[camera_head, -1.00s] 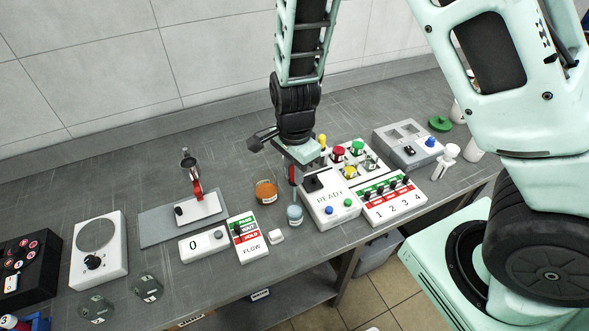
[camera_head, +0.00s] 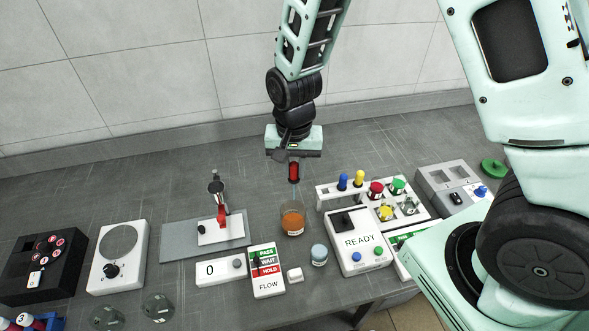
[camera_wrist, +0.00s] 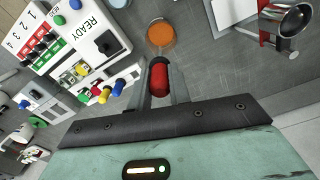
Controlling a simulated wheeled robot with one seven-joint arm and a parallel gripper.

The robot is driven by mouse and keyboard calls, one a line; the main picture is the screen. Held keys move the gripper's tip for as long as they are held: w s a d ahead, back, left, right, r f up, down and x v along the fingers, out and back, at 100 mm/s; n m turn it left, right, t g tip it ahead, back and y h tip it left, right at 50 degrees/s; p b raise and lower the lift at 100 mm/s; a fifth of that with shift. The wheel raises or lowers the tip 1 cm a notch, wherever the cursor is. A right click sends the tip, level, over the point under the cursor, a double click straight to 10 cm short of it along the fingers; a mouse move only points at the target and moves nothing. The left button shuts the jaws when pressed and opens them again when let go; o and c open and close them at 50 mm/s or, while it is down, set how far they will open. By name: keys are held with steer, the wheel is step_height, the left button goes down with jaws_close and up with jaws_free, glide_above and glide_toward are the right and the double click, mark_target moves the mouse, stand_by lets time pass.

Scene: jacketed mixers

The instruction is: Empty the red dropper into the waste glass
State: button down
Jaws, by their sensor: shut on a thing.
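My gripper (camera_head: 294,178) is shut on the red dropper (camera_head: 294,171), which hangs tip down. In the wrist view the dropper's red bulb (camera_wrist: 160,82) sits between the two fingers. A clear glass with orange liquid (camera_head: 292,219) stands on the bench below the dropper. Its small label is too small to read. In the head view the dropper appears above the glass, apart from its rim. The glass also shows in the wrist view (camera_wrist: 161,36), just beyond the dropper's end. The dropper's tip is hard to make out.
Right of the glass are a READY box (camera_head: 362,242) and a white rack (camera_head: 330,195) with blue and yellow droppers and capped bottles. A light-blue jar (camera_head: 319,255) stands in front. Left is a stand with a metal cup (camera_head: 216,188). A FLOW panel (camera_head: 267,270) is nearby.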

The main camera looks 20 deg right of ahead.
steer(key=shift+a+f, duration=0.1)
steer(key=shift+f+b, duration=0.2)
steer(key=shift+b, duration=0.15)
steer(key=shift+f+b, duration=2.05)
steer(key=shift+f, duration=0.8)
steer(key=shift+r, duration=0.1)
stand_by(0.5)
steer(key=shift+r+p, duration=2.55)
steer(key=shift+r, duration=0.35)
